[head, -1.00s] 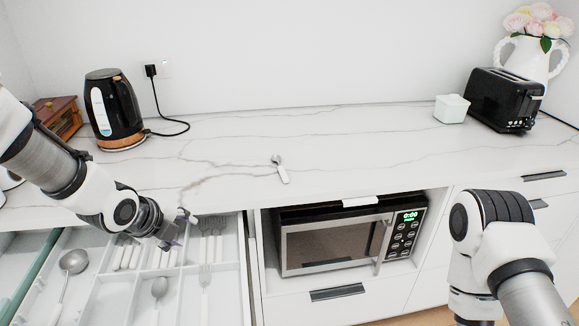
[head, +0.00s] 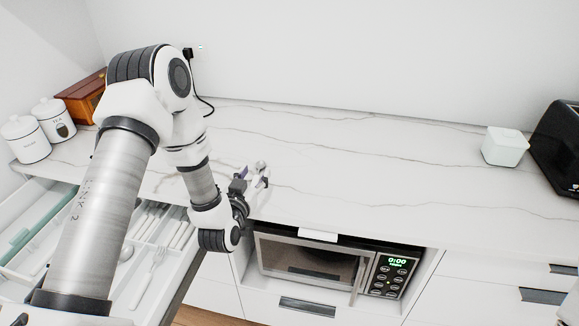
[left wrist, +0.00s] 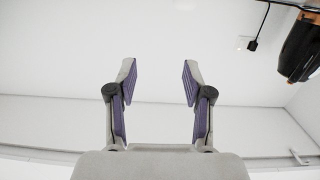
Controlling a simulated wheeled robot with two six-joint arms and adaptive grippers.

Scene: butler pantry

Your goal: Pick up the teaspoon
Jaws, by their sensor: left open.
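The teaspoon (head: 262,166) lies on the white marble counter (head: 340,185), a little back from the front edge above the microwave. In the head view only its bowl end shows clearly; my left gripper partly hides the rest. My left gripper (head: 254,178) is close to the spoon at the counter's front. In the left wrist view the left gripper (left wrist: 160,75) has its fingers spread apart with nothing between them, facing the wall. The spoon is not visible in that view. I cannot tell whether the fingers touch it. My right gripper is not in view.
An open cutlery drawer (head: 172,262) is at the lower left. A microwave (head: 310,262) sits under the counter. A white tub (head: 505,147) and black toaster (head: 560,150) stand at right, canisters (head: 52,120) at left. The middle counter is clear.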

